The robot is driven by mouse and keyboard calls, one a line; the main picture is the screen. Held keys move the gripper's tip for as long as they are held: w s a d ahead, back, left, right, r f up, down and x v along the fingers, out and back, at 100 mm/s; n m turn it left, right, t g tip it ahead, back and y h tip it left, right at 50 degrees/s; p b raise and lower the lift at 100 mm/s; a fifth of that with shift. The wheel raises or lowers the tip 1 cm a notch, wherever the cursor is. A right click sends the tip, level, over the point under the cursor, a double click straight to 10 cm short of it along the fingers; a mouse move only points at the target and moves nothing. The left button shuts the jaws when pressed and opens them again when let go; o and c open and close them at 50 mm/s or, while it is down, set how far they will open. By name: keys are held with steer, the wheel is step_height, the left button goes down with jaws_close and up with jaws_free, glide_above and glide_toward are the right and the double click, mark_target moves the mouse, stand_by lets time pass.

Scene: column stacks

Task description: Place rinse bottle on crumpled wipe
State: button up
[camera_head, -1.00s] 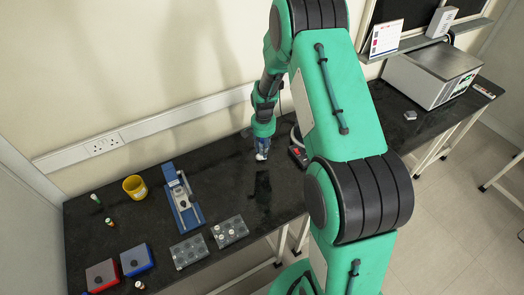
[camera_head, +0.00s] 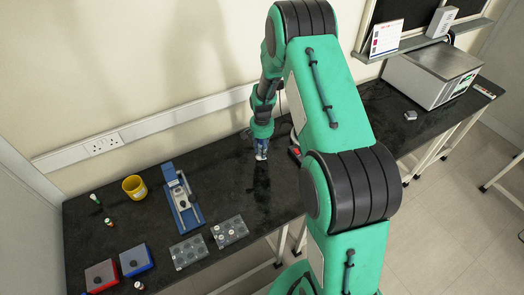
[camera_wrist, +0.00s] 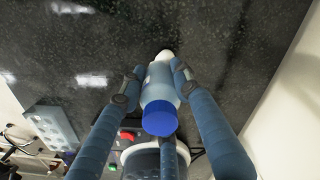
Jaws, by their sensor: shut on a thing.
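The rinse bottle (camera_wrist: 161,98) is pale blue with a dark blue end and a white tip, held between the two fingers of my gripper (camera_wrist: 152,82) in the wrist view. In the head view the bottle (camera_head: 261,155) is a small pale shape below my gripper (camera_head: 261,147), over the middle of the dark bench. I cannot tell whether it touches the bench. A small pale grey lump (camera_head: 410,115) on the right part of the bench, left of the grey box, may be the crumpled wipe. The bottle is well apart from it, and my arm stands between them in the picture.
The dark bench (camera_head: 150,172) holds a yellow cup (camera_head: 134,187), a blue device (camera_head: 181,200), two grey racks (camera_head: 230,231), and red (camera_head: 101,275) and blue (camera_head: 136,260) boxes. A large grey box (camera_head: 432,76) stands at right. A red-and-dark device (camera_head: 295,154) is partly hidden by my arm.

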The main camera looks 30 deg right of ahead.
steer(key=shift+f, duration=0.2)
steer(key=o, duration=1.2)
steer(key=shift+f, duration=0.1)
step_height(320, 180, up, 12)
steer(key=shift+r+p, duration=0.2)
steer(key=shift+p, duration=0.35)
